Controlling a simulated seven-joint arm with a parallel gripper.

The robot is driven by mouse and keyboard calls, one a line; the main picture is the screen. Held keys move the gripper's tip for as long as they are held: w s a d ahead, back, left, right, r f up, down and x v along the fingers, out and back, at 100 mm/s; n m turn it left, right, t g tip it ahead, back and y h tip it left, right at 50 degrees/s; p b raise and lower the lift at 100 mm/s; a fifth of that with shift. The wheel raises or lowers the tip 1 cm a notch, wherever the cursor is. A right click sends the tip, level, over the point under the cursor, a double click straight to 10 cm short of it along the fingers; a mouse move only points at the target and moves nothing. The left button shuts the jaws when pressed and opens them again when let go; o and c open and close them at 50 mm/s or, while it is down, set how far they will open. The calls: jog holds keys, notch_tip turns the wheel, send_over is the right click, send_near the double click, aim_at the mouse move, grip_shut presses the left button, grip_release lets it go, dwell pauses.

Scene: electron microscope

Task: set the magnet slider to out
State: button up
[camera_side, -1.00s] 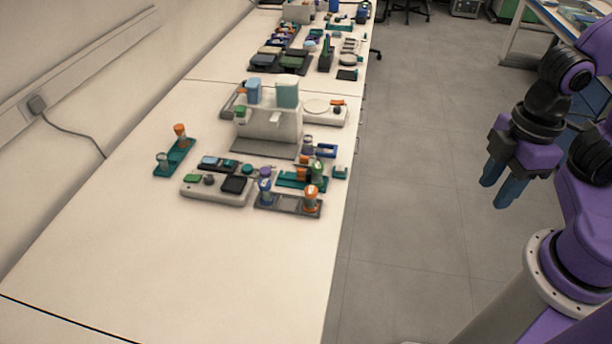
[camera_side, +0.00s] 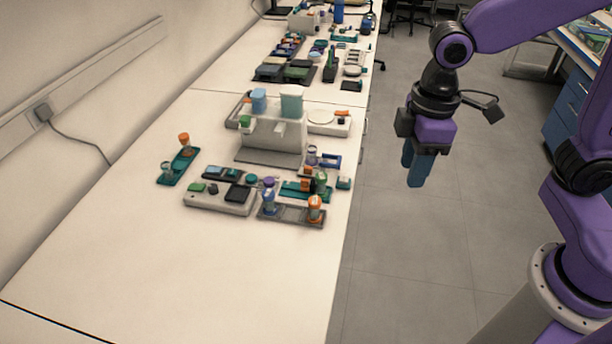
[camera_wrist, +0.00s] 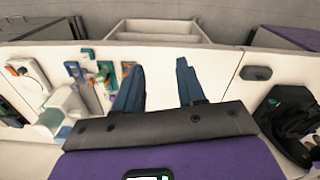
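My gripper (camera_side: 412,170) hangs over the floor to the right of the bench, fingers pointing down, clear of everything. In the wrist view my gripper (camera_wrist: 160,75) shows two blue fingers apart with nothing between them. The task's equipment is a cluster on the bench around a white block-shaped device (camera_side: 272,135) with blue and teal tops. Several small parts on teal, grey and white bases stand in front of it. A small blue frame-like part (camera_side: 330,160) sits at its right. I cannot tell which part is the magnet slider or its setting.
The white bench (camera_side: 150,245) is bare at its front left. A teal base with an orange-topped piece (camera_side: 178,165) stands left of the cluster. More small equipment (camera_side: 285,72) lies farther back. A cable and socket (camera_side: 42,112) are on the left wall.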

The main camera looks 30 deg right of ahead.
jog(key=w+a+f+m, duration=0.1)
jog(key=w+a, duration=0.1)
jog(key=w, duration=0.6)
jog(key=w+a+f, duration=0.1)
jog(key=w+a, duration=0.2)
jog(key=w, duration=0.5)
jog(key=m, duration=0.2)
send_near(306, 180)
notch_tip(306, 180, down, 8)
jog(key=shift+w+a+f, duration=0.1)
jog(key=shift+w+f, duration=0.05)
jog(key=shift+f, duration=0.1)
